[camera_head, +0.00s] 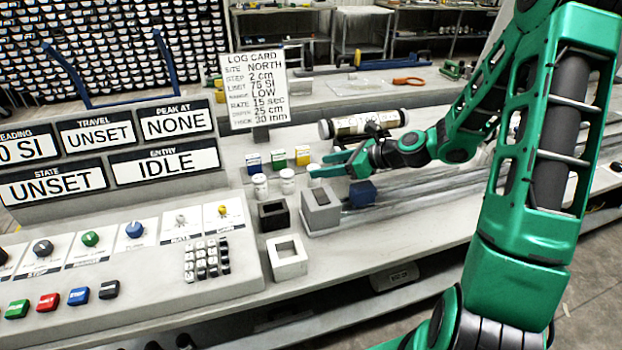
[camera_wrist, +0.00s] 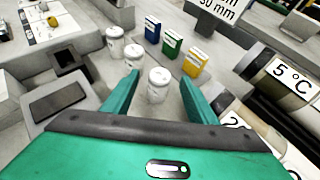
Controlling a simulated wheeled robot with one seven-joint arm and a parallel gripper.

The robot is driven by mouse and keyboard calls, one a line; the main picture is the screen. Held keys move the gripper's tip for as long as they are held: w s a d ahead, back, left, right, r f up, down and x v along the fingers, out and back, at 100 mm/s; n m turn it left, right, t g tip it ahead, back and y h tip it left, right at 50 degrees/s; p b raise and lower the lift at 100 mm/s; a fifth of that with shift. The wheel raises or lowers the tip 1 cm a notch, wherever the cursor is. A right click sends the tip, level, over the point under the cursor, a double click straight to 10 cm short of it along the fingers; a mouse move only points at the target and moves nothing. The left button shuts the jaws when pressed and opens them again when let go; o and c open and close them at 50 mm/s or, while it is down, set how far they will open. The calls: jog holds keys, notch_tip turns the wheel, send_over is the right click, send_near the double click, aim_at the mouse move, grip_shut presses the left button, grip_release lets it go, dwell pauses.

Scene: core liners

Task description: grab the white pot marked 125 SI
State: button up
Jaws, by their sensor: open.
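Three small white pots stand in a row on the bench; their markings are too small to read, so I cannot tell which says 125 SI. In the head view they are the left pot (camera_head: 260,187), the middle pot (camera_head: 287,181) and the right pot (camera_head: 313,173). My gripper (camera_head: 318,165) is open at the right pot. The wrist view shows the near pot (camera_wrist: 158,88) between the fingertips of my gripper (camera_wrist: 160,79), with gaps visible on both sides. The other two pots (camera_wrist: 134,58) (camera_wrist: 115,41) stand outside the left finger.
Blue (camera_head: 253,163), green (camera_head: 278,159) and yellow (camera_head: 302,155) boxes stand behind the pots. A dark open block (camera_head: 273,215), a grey block (camera_head: 320,211) and a white open block (camera_head: 287,259) stand in front. A labelled cylinder (camera_head: 363,123) lies behind my gripper.

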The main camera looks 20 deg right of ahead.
aim_at(315, 167)
jog(key=x, duration=0.5)
jog(key=shift+d+f, duration=0.1)
jog(key=c, duration=1.2)
